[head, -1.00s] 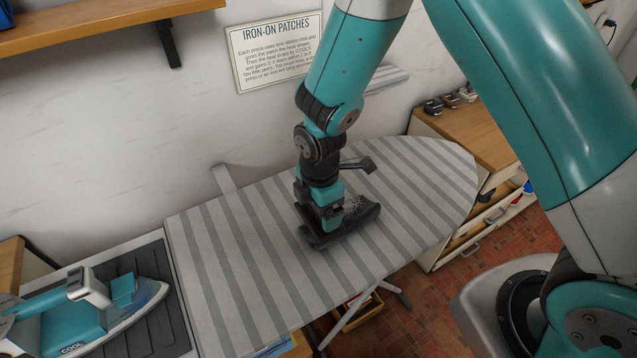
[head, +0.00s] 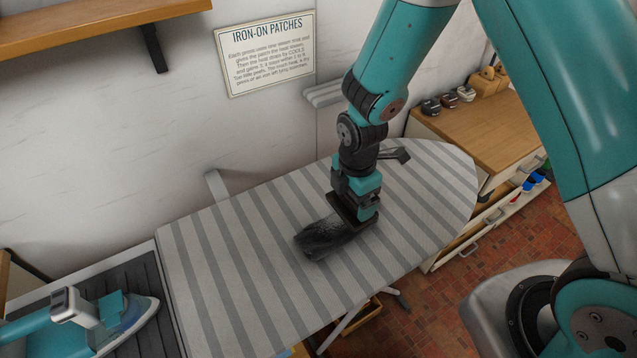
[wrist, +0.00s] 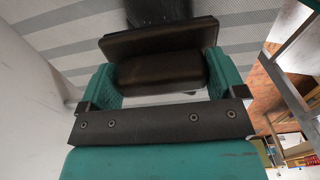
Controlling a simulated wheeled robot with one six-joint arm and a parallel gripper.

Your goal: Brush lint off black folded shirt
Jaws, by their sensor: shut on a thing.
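The black folded shirt (head: 322,240) lies flat on the striped ironing board. Faint greyish streaks show on it, too small to tell whether they are lint. My gripper (head: 357,196) is over the shirt's right end and points down. It is shut on a dark brush (head: 344,209), whose wide head is at or just above the shirt's right edge; contact cannot be told. In the wrist view the brush (wrist: 160,42) sits across between both fingers, and part of the shirt (wrist: 155,10) shows beyond it. The brush's underside and the cloth beneath are hidden.
The ironing board (head: 225,262) is bare around the shirt. A teal iron (head: 100,320) rests on a dark ridged pad at the lower left. A wooden-topped cabinet (head: 475,125) stands at the right, and a shelf (head: 90,30) hangs at the upper left.

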